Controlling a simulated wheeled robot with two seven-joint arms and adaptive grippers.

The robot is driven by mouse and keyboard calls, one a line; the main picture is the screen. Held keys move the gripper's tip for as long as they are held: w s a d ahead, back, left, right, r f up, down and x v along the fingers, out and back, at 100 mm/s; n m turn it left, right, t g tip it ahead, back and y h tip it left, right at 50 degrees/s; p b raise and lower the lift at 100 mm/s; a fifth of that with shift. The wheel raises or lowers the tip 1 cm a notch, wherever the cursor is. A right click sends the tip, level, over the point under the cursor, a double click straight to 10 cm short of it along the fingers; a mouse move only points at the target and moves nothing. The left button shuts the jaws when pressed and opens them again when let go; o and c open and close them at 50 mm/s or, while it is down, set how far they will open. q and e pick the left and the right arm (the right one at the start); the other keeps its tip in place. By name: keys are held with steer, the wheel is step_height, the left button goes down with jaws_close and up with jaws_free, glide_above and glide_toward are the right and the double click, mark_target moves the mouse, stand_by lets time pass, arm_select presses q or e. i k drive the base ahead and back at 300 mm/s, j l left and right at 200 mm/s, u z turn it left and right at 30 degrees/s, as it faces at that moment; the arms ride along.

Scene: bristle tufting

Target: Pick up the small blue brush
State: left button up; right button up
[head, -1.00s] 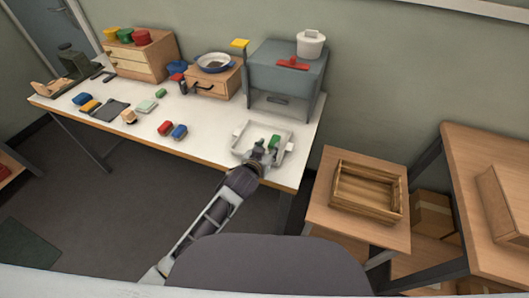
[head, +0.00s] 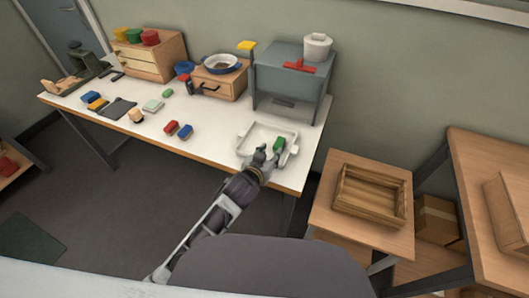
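Two blue brush-like blocks show on the white table. One blue block (head: 185,131) lies near the front edge, just right of a red block (head: 171,127). The other blue block (head: 87,97) lies at the left, beside a yellow one. I cannot tell which is the small blue brush. My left gripper (head: 267,156) is over the front of the white tray (head: 243,146), with its fingers apart and no blue thing between them. A green block (head: 278,144) is in the tray, just beyond the fingertips; contact cannot be told. My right gripper is out of view.
A grey box-like stand (head: 290,75) with a white pot stands behind the tray. A small drawer unit (head: 219,84) carries a blue pan. A wooden crate (head: 371,194) sits on a side table at the right. The table between the blue block and tray is clear.

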mark_target(185, 132)
steer(key=i+j+u, duration=0.2)
steer(key=j+u, duration=0.2)
steer(key=i+j+u, duration=0.45)
steer(key=u, duration=0.3)
steer(key=i, duration=0.05)
